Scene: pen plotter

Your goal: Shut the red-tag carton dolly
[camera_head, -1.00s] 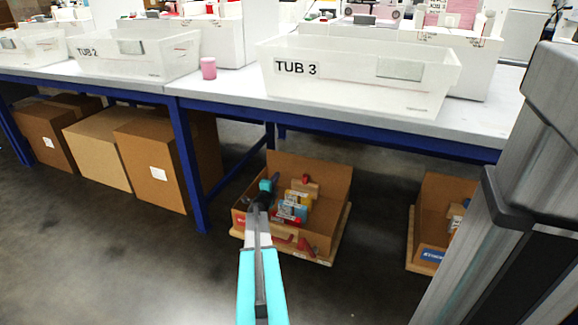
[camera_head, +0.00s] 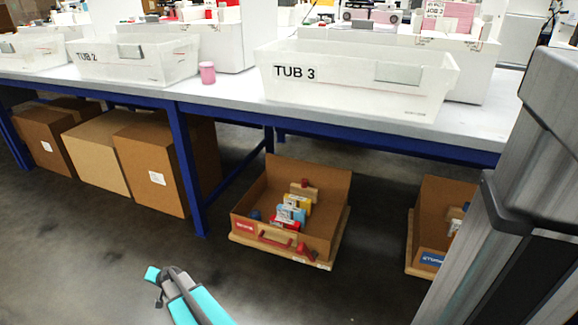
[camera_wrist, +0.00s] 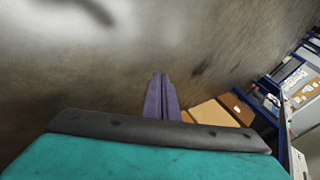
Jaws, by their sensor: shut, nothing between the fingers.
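The red-tag carton dolly (camera_head: 325,222) is an open brown carton on a flat wooden base, standing on the floor below the bench with TUB 3. A red tag is on the left of its front wall, and a tall brown panel stands up at its back. Several coloured packets, red, blue and yellow, and a dark blue round thing lie inside. My teal arm end is in front and to the left of the dolly in the head view, apart from it. My gripper (camera_wrist: 162,82) shows in the wrist view with its two purple-grey fingers together, empty, over bare floor.
A similar blue-tag carton (camera_head: 433,257) stands at the right, partly hidden by my own column. Closed brown cartons (camera_head: 150,165) stand under the bench at the left. A blue bench leg (camera_head: 187,170) rises left of the dolly. The floor in front is clear.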

